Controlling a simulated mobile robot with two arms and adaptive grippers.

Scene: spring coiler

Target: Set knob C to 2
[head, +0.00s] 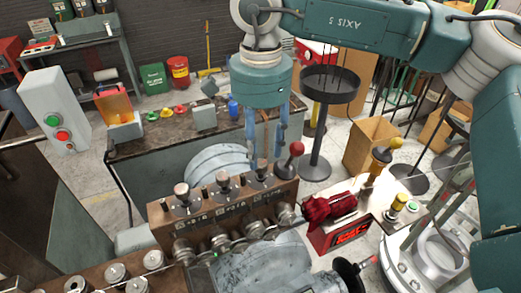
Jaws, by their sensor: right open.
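A brown box (165,235) carries a row of three metal knobs: a left knob (183,193), a middle knob (223,182) and a right knob (262,168). Small white markings show on its front face below the knobs. They are too small to read, so I cannot tell from the lettering which knob is C or what it is set to. My right gripper (265,158) points down with its two blue fingers apart, over the right knob. The fingertips appear on either side of this knob's top. I cannot tell whether they touch it. My left gripper is not in view.
A red-topped lever (295,149) stands just right of the right knob. Metal rollers (220,243) lie in front of the box. A dark workbench (170,130) is behind.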

